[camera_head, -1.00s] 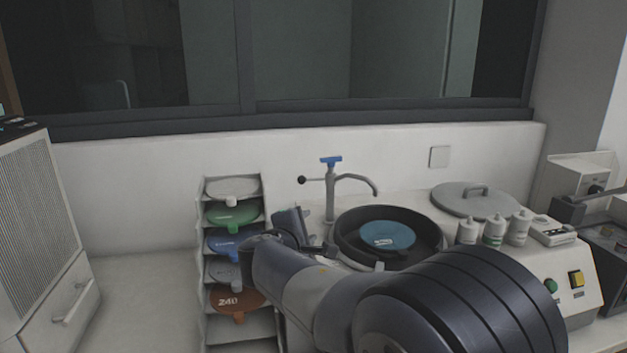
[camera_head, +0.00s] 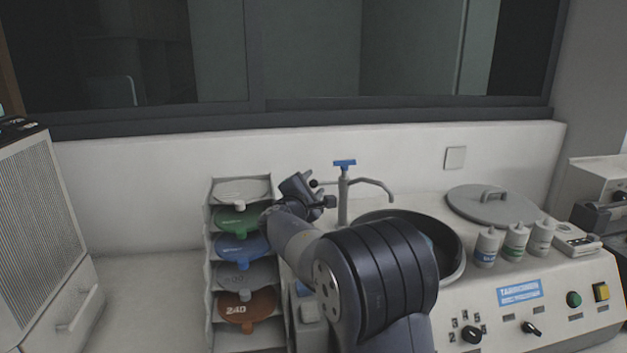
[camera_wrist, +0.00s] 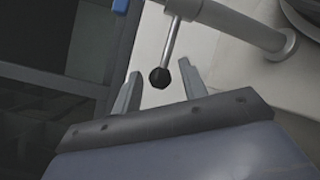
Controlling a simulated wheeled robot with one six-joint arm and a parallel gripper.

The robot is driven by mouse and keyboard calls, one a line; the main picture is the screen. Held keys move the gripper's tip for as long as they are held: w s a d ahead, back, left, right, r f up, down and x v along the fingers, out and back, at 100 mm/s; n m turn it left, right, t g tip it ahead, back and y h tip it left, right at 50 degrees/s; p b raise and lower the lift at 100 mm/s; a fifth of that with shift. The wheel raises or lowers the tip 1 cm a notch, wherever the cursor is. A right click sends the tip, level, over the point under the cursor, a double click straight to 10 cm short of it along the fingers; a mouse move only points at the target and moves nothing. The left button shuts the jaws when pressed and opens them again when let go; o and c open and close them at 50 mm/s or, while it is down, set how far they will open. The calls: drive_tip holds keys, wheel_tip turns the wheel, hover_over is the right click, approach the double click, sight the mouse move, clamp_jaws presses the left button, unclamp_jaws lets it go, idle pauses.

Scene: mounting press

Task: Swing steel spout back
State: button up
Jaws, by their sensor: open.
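The steel spout (camera_head: 372,184) curves to the right from an upright post (camera_head: 343,203) with a blue tap handle (camera_head: 344,163) on top, and its end hangs over the dark round bowl (camera_head: 452,238). A short rod with a black ball knob (camera_head: 314,183) sticks out to the left of the post. My gripper (camera_head: 320,187) is at the knob. In the wrist view the black knob (camera_wrist: 160,77) lies between the tips of my open gripper (camera_wrist: 159,82), with a gap on both sides. The blue handle (camera_wrist: 120,6) shows at the top edge.
A rack (camera_head: 209,290) of coloured discs stands left of my arm. Right of the bowl are a grey lid (camera_head: 480,208), several bottles (camera_head: 515,242) and a control panel (camera_head: 545,305). The wall (camera_head: 140,180) is close behind the post.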

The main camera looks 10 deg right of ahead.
drive_tip(key=shift+w+d, duration=0.25)
drive_tip(key=shift+w, duration=0.2)
clamp_jaws()
idle(0.4)
